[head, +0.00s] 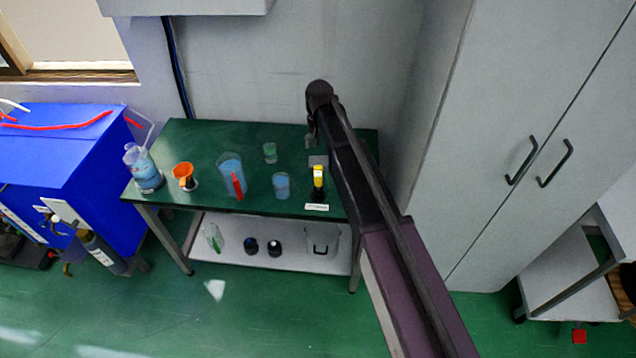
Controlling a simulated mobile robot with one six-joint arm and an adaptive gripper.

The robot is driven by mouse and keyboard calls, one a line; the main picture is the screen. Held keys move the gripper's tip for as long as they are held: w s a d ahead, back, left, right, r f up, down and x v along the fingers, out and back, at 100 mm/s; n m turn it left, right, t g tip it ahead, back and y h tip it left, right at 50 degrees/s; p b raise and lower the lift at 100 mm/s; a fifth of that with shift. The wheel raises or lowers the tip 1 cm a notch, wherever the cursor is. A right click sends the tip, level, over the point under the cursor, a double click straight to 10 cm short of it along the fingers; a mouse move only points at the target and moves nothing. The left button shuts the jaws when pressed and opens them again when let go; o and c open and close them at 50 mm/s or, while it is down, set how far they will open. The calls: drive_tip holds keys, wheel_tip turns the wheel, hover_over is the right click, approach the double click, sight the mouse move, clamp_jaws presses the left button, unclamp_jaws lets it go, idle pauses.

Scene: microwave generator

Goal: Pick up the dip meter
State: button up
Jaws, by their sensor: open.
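A small upright item with a yellow body and a dark base (318,180) stands at the right front of the green-topped table; it looks like the dip meter, though it is too small to be sure. A small white label (317,207) lies in front of it. My arm reaches in from the lower right, passing just right of this item. My gripper (312,142) hangs down above the back right of the table, behind and above the yellow item and apart from it. It is open and looks empty; its fingers are small and dark here.
On the table (200,140) stand a blue-liquid bottle (145,170), an orange funnel (184,174), a large blue beaker (230,172), a smaller beaker (281,184) and a greenish cup (270,152). A grey cabinet (510,130) rises on the right. Green floor in front is mostly clear.

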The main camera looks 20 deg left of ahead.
sight(318, 167)
drive_tip(key=shift+f+b, duration=2.25)
drive_tip(key=shift+f, duration=0.35)
drive_tip(key=shift+a+f+b, duration=0.1)
drive_tip(key=shift+f+b, duration=2.5)
clamp_jaws()
